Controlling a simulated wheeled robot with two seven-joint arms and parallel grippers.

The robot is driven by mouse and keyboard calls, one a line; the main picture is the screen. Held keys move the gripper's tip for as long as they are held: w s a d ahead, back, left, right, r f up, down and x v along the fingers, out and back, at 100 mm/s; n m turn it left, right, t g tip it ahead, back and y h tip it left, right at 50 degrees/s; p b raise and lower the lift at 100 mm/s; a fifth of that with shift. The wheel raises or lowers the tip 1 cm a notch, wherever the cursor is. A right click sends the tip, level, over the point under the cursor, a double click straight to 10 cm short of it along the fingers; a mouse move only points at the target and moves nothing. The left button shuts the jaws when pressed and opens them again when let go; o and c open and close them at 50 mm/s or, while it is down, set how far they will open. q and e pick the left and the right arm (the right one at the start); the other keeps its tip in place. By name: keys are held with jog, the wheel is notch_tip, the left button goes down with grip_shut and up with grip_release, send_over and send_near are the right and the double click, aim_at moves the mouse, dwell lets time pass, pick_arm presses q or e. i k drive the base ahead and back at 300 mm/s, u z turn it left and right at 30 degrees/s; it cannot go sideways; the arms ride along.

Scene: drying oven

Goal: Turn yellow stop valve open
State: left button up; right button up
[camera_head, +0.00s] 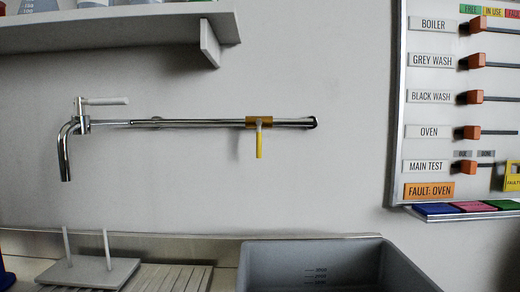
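The yellow stop valve (258,124) sits on a horizontal chrome pipe (190,123) fixed to the grey wall. Its brass-coloured body is around the pipe, near the pipe's right end. Its yellow handle (259,146) hangs straight down, at right angles to the pipe. At the pipe's left end a chrome tap (65,152) bends downward, with a white lever (105,101) on top pointing right. Neither of my grippers shows in the head view.
A grey basin (410,276) stands below the valve. A grey board with two pegs (90,272) lies on a ribbed drainer at the lower left. A shelf (110,30) juts out above the pipe. A labelled status board (400,110) hangs at right. The wall around the valve is clear.

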aim_at(259, 134)
jog(key=k, duration=0.5)
jog(key=u, duration=1.45)
jog(key=k, duration=0.95)
jog(key=z, duration=1.05)
